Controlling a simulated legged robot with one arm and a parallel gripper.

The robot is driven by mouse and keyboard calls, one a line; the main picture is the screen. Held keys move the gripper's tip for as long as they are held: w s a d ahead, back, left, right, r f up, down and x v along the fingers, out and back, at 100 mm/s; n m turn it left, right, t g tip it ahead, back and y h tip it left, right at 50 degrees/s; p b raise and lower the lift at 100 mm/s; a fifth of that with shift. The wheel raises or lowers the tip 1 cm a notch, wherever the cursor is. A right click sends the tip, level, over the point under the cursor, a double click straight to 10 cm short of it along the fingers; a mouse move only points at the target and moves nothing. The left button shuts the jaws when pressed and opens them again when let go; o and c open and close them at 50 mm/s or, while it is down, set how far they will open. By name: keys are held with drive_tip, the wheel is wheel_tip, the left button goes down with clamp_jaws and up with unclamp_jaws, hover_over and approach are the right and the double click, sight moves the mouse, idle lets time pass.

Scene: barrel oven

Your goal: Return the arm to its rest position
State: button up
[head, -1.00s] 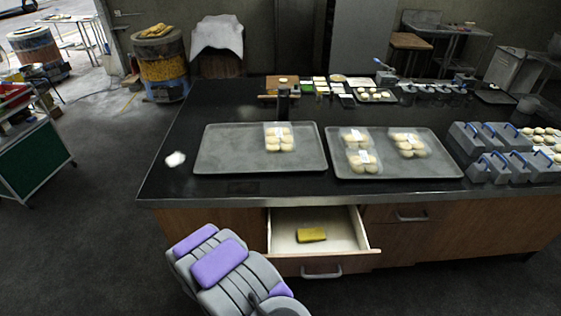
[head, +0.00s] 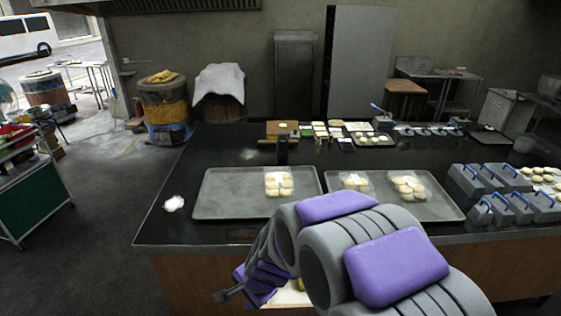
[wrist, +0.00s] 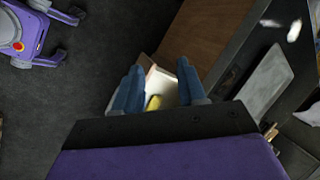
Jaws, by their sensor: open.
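My arm, grey with purple pads, rises in front of the counter in the head view and covers most of the open drawer (head: 290,299). My gripper (wrist: 158,82) shows in the wrist view with its two blue-grey fingers apart and nothing held between them. The open drawer (wrist: 168,86) lies beyond the fingers, with a yellow item (wrist: 153,103) inside it. In the head view the arm hides nearly all of that item.
The dark counter (head: 225,150) carries a left tray (head: 225,195) and a right tray (head: 440,207) with packs of dough balls. Grey blocks with blue handles (head: 490,180) stand at the right. A green cart (head: 35,200) stands left; floor between is clear.

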drive_tip(key=s+d+r+n+g+h, duration=0.2)
drive_tip(key=s+d+r+n, duration=0.2)
drive_tip(key=s+d, duration=0.7)
drive_tip(key=s+d+r+n+g+h, duration=0.2)
drive_tip(key=s+d+r+n, duration=0.2)
drive_tip(key=s+d+r, duration=0.3)
drive_tip(key=s+d, duration=0.5)
drive_tip(key=s, duration=0.4)
drive_tip(key=shift+r+n, duration=0.3)
drive_tip(key=shift+r, duration=0.05)
